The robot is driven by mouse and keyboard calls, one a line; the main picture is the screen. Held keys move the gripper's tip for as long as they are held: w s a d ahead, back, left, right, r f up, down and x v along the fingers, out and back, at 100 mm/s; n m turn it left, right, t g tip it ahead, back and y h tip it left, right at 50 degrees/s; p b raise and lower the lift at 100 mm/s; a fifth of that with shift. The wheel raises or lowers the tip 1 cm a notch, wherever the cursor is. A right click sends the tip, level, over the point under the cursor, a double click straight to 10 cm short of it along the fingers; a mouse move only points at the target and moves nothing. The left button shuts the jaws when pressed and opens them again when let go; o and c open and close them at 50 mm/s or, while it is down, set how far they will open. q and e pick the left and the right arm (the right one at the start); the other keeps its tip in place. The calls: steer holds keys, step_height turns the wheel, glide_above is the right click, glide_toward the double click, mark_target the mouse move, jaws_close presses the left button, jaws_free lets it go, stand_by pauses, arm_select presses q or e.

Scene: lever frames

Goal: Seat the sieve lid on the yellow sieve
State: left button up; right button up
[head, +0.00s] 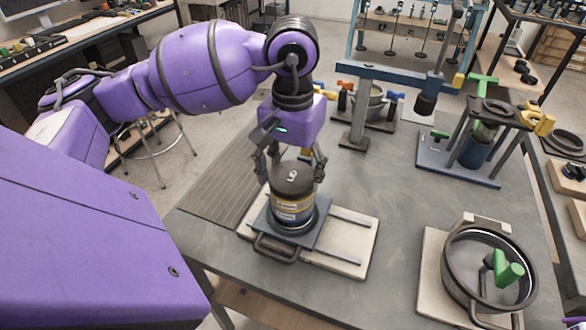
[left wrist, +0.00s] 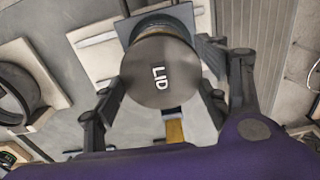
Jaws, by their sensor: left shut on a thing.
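The sieve lid (head: 292,177) is a dark round disc marked LID; it also shows in the left wrist view (left wrist: 160,72). My left gripper (head: 290,168) is shut on the lid, with one finger on each side of its rim. The yellow sieve (head: 292,207) is a banded cylinder in a stack directly under the lid, upright on a blue-grey plate (head: 262,225). The lid hides the sieve's top rim. I cannot tell whether the lid is fully down on it or slightly above.
The blue-grey plate sits on a pale base with rails (head: 350,240). A round dark housing with a green handle (head: 508,272) stands at the front right. A blue stand (head: 460,160) with a green-topped cylinder is at the back right. The grey table between them is clear.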

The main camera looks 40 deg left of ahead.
arm_select(q)
steer(key=shift+f, duration=0.15)
steer(key=o, duration=1.3)
step_height(320, 180, up, 12)
steer(key=shift+f, duration=0.1)
stand_by(0.4)
